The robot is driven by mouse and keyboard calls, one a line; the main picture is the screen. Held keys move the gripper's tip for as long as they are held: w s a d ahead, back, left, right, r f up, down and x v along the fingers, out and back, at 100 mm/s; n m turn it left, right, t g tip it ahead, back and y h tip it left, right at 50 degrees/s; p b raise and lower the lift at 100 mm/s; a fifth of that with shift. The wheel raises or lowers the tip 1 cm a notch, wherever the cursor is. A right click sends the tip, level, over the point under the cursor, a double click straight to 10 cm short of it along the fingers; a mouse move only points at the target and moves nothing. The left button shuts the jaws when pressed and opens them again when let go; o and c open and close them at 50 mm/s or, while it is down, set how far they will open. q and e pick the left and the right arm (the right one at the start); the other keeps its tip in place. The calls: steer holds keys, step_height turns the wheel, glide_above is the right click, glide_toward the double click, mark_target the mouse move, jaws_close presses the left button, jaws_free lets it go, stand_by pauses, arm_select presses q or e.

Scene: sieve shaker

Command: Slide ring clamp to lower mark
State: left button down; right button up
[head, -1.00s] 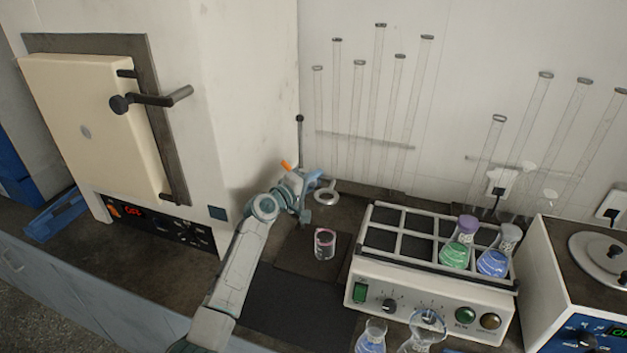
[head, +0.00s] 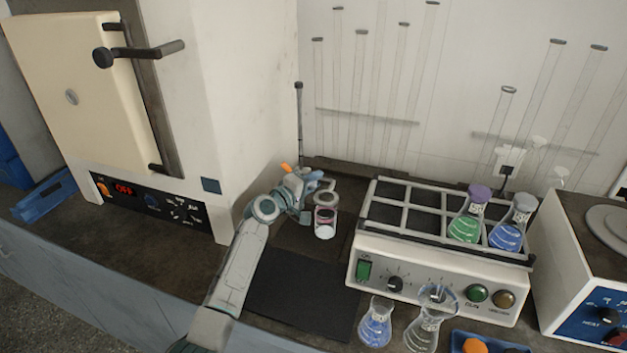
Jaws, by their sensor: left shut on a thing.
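The ring clamp's ring (head: 326,186) is a small grey loop just above the beaker (head: 325,222), a small glass with a pinkish rim and white content. The dark upright rod (head: 299,125) rises behind the clamp, its lower part hidden by my arm. My left gripper (head: 303,188) is at the rod, shut on the ring clamp, whose body is mostly hidden by the gripper. An orange piece (head: 286,167) shows at the gripper. I cannot make out the marks on the rod. My right gripper is not in view.
A shaker (head: 430,275) with a rack holding two flasks stands to the right. A furnace (head: 110,120) stands at the left. A dark mat (head: 295,295) in front of the beaker is bare.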

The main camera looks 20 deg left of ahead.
arm_select(q)
steer(key=shift+f, duration=0.3)
steer(key=shift+r, duration=0.15)
steer(key=c, duration=1.4)
jaws_free()
steer(key=shift+c, duration=0.2)
steer(key=shift+o, duration=1.2)
steer(key=b+v, duration=0.1)
steer(key=v, duration=0.9)
steer(key=shift+s, duration=0.4)
steer(key=shift+a+r, duration=0.1)
steer(key=shift+a, duration=0.1)
